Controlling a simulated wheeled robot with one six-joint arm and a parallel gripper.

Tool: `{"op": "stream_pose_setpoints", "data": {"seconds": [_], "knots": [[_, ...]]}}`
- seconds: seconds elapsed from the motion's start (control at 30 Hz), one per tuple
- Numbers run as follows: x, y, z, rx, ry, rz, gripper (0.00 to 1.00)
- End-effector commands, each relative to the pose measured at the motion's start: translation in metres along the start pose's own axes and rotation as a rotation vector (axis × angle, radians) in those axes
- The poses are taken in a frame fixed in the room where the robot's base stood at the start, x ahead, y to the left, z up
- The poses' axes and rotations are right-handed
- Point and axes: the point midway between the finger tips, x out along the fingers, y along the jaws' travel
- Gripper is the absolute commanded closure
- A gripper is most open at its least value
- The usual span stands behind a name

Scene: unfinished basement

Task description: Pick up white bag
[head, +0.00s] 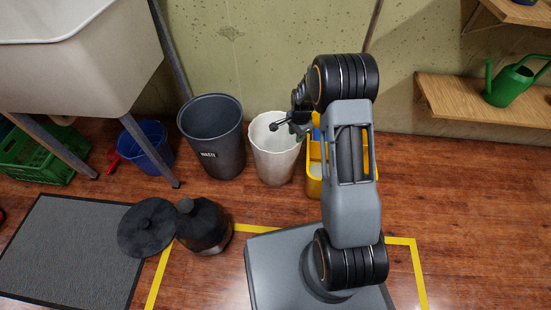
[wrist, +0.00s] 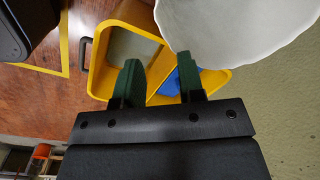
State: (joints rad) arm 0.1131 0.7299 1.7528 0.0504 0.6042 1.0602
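A white, open-topped container with a wavy rim (head: 274,162) stands upright on the floor in the head view; it is the only thing there that fits the white bag. It fills the top right of the wrist view (wrist: 235,25). My gripper (head: 280,125) is over the container's right rim in the head view. In the wrist view its two green-padded fingers (wrist: 158,78) are spread apart with nothing gripped between them. I cannot tell whether a finger touches the rim. My wrist hides part of the rim.
A dark grey waste bin (head: 212,150) stands close on the left. A yellow bucket (head: 314,187) is close on the right, partly behind my arm. A black jug (head: 202,228) and a blue bucket (head: 149,148) are further left. Floor at the right is clear.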

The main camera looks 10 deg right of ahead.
Motion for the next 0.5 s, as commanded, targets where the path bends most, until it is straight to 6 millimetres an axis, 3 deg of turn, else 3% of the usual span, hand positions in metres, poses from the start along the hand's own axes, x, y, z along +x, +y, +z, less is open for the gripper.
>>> {"op": "stream_pose_setpoints", "data": {"seconds": [0.03, 0.2, 0.5], "knots": [[0.014, 0.000, 0.000, 0.000, -0.001, 0.001, 0.64], [0.041, 0.000, 0.000, -0.001, 0.000, 0.001, 0.64], [0.059, 0.000, 0.000, -0.002, 0.000, 0.000, 0.64]]}}
